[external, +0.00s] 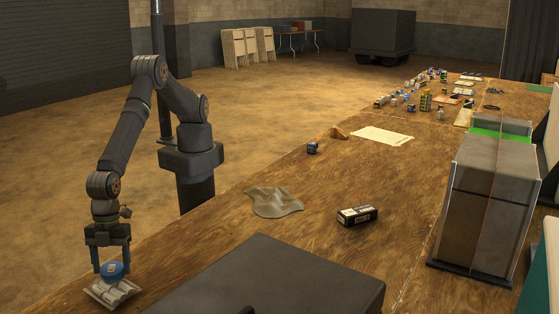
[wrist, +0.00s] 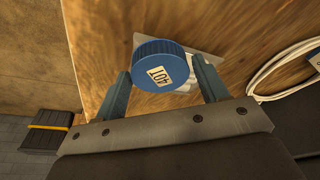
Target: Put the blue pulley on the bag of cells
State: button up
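The blue pulley (wrist: 160,64), a ribbed round piece with a pale label on its face, is between the two fingers of my gripper (external: 111,270). My gripper also shows in the wrist view (wrist: 162,75), with a finger close against each side of the pulley. The pulley also shows in the external view (external: 112,269). The bag of cells (external: 112,293), a pale flat packet, lies directly below it on the near left of the table. The pulley looks to be at or just above the bag; I cannot tell if they touch. In the wrist view the pulley hides most of the bag (wrist: 205,62).
A dark box (external: 260,280) stands right of my gripper. A grey cloth (external: 274,202), a black box (external: 357,215) and a small blue item (external: 312,148) lie farther along the table. A white cable (wrist: 275,75) lies near the bag. The table's edge is close on the left.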

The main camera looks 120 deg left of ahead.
aim_at(110, 271)
jog(key=shift+o, duration=0.9)
jog(key=shift+r, duration=0.1)
jog(key=shift+r, duration=0.2)
jog(key=v, duration=1.2)
jog(key=shift+f, duration=0.15)
jog(key=x, duration=1.2)
jog(key=shift+f, duration=0.3)
notch_tip(110, 271, up, 3)
jog(key=shift+r, duration=0.65)
